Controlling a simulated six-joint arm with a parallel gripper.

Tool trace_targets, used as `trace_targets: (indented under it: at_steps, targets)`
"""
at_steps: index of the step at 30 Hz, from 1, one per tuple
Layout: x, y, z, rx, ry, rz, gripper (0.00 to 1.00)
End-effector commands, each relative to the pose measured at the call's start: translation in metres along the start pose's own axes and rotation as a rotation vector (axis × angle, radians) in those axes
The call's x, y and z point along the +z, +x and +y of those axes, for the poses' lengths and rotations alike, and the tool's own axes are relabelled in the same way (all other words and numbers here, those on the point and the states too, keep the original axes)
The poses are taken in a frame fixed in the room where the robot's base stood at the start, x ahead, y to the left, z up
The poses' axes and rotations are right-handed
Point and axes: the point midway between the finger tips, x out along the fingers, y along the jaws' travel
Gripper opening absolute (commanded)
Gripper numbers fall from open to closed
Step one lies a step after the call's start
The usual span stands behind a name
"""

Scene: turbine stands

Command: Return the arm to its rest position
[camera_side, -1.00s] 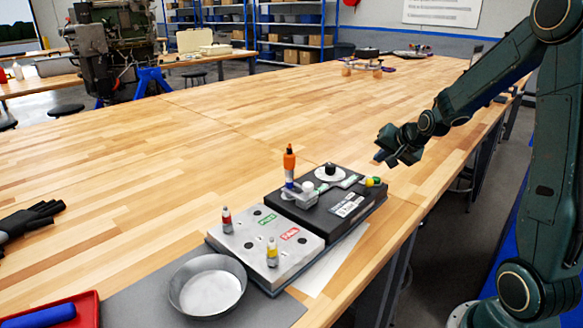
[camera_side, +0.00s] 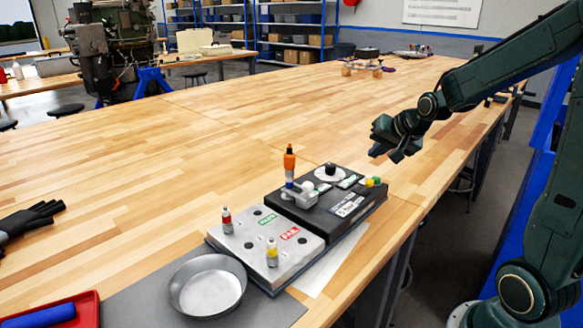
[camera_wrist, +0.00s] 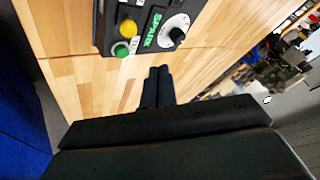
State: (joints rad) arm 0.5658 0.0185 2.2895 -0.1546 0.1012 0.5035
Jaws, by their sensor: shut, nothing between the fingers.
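My gripper (camera_side: 383,152) is shut and empty. It hangs in the air above the table, behind and to the right of the black tester box (camera_side: 345,205). In the wrist view the two fingers of my gripper (camera_wrist: 157,74) lie together, with bare wood beyond them. The tester box also shows at the top of the wrist view (camera_wrist: 148,13), with a dial, a yellow button and a green button. An orange-topped plug (camera_side: 289,162) stands upright at the tester box's left end.
A grey metal plate with PASS and FAIL labels (camera_side: 250,238) holds a red-banded plug (camera_side: 227,221) and a yellow-banded plug (camera_side: 272,252). A round pan (camera_side: 207,286), a red tray (camera_side: 85,312) and a black glove (camera_side: 30,220) lie nearer.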

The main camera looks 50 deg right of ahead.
Motion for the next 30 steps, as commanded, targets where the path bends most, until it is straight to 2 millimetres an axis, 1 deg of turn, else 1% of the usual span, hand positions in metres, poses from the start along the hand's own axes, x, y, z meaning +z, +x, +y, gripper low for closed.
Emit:
trace_targets:
  at_steps: [1, 6, 9, 13, 19, 24, 27, 30]
  targets:
    - [0.008, -0.012, -0.010, -0.008, -0.048, -0.012, 0.00]
    - [0.041, -0.050, -0.030, -0.018, -0.212, -0.071, 0.00]
    - [0.061, -0.072, -0.036, -0.025, -0.307, -0.103, 0.00]
    - [0.087, -0.101, -0.041, -0.036, -0.428, -0.144, 0.00]
    - [0.125, -0.144, -0.037, -0.059, -0.611, -0.203, 0.00]
    - [0.154, -0.176, -0.025, -0.081, -0.759, -0.251, 0.00]
    - [0.168, -0.190, -0.016, -0.092, -0.829, -0.275, 0.00]
    - [0.178, -0.200, -0.009, -0.102, -0.881, -0.292, 0.00]
